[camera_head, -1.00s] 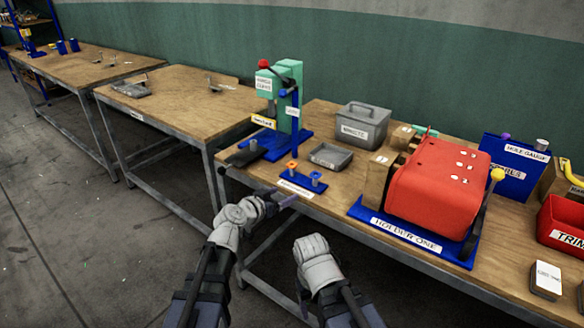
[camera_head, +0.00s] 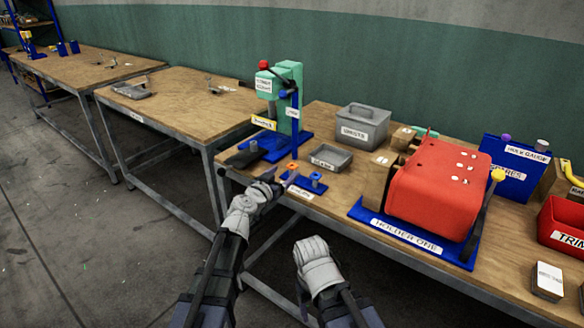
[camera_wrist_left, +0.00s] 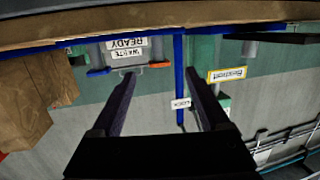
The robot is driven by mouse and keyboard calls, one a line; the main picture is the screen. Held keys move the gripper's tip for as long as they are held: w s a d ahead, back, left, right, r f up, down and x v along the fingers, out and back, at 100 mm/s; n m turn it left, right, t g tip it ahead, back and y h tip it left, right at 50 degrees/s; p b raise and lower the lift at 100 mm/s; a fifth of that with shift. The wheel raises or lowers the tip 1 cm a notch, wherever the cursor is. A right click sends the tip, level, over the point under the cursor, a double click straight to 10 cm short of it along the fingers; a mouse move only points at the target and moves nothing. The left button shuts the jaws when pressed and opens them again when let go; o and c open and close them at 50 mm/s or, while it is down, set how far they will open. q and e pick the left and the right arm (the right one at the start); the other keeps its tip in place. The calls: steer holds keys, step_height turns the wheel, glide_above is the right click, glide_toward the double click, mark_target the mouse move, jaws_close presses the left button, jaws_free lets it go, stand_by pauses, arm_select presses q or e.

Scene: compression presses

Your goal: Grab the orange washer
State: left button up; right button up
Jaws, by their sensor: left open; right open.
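The orange washer (camera_head: 292,166) sits on a peg of the small blue stand (camera_head: 318,187) near the front edge of the bench. In the left wrist view, which is upside down, the orange washer (camera_wrist_left: 159,64) shows as a thin orange band between the finger tips. My left gripper (camera_head: 282,184) is open and empty, just in front of the stand and slightly below the washer. Its two dark fingers (camera_wrist_left: 160,74) are spread apart in the wrist view. My right gripper (camera_head: 312,246) is low in front of the bench; its fingers are hard to make out.
The teal press (camera_head: 284,92) stands on a blue base behind the stand. A shallow grey tray (camera_head: 330,158) lies behind it on the right. A red machine (camera_head: 437,190) on a blue base stands further right. A grey lidded bin (camera_head: 362,126) is at the back.

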mark_target(293, 165)
arm_select(q)
steer(key=x, duration=0.4)
steer(key=shift+w+d+r, duration=0.1)
steer(key=shift+w, duration=0.05)
jaws_close()
stand_by(0.4)
